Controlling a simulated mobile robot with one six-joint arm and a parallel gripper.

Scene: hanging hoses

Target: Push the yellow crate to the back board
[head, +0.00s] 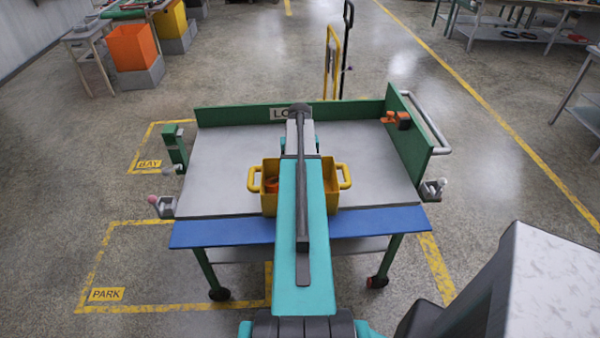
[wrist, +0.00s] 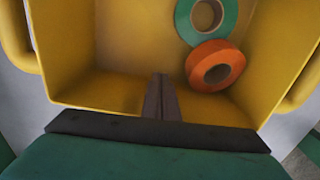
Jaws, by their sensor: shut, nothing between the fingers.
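The yellow crate (head: 329,190) stands on the grey top of a cart in the head view, near its front, with a handle on each side. My arm covers its middle. The green back board (head: 235,116) runs along the cart's far edge, with grey tabletop showing between it and the crate. In the wrist view the crate (wrist: 110,50) fills most of the picture and holds a green roll (wrist: 186,30) and an orange roll (wrist: 236,67). My gripper (wrist: 161,77) is shut and empty, seen against the crate's inside. I cannot tell whether it touches the crate.
A blue strip (head: 380,220) lines the cart's front edge. A green side board (head: 410,140) with an orange clamp (head: 397,119) closes the right side. A green post (head: 175,148) stands at the left. The grey tabletop (head: 225,170) is clear on both sides of the crate.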

